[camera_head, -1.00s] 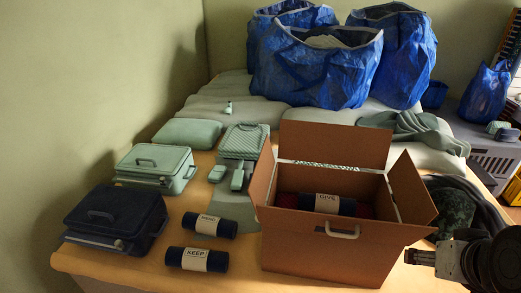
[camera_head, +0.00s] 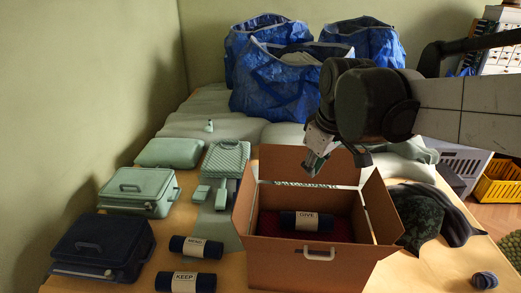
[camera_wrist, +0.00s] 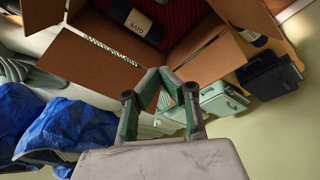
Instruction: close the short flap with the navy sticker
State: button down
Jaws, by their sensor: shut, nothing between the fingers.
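An open brown cardboard box (camera_head: 310,268) stands on the table, with a handle on its front. Its wide back flap (camera_head: 290,163) stands up; it also shows in the wrist view (camera_wrist: 85,62). The left short flap (camera_head: 243,195) and right short flap (camera_head: 381,208) are raised. I cannot make out a navy sticker on any flap. My gripper (camera_head: 312,168) is shut and empty, in front of the back flap from the head view and above the box. Its fingertips meet in the wrist view (camera_wrist: 163,74). A navy roll with a white label (camera_head: 306,221) lies inside the box.
Two labelled navy rolls (camera_head: 196,247) (camera_head: 186,282), a navy case (camera_head: 100,250) and a green case (camera_head: 139,192) stand left of the box. Blue bags (camera_head: 285,85) stand behind. Dark cloth (camera_head: 425,215) lies to the right.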

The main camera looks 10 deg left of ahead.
jog(key=w+a+f+n+g+p, duration=0.2)
jog(key=w+a+n+p, duration=0.15)
jog(key=a, duration=0.85)
jog(key=w+a+f+n+g+p, duration=0.15)
jog(key=a+n, duration=0.35)
jog(key=a, duration=0.7)
jog(key=p, duration=0.2)
send_over(246, 198)
jog(key=a, duration=0.3)
notch_tip(246, 198, down, 9)
jog(key=shift+w+h, duration=0.15)
jog(key=shift+h, duration=0.15)
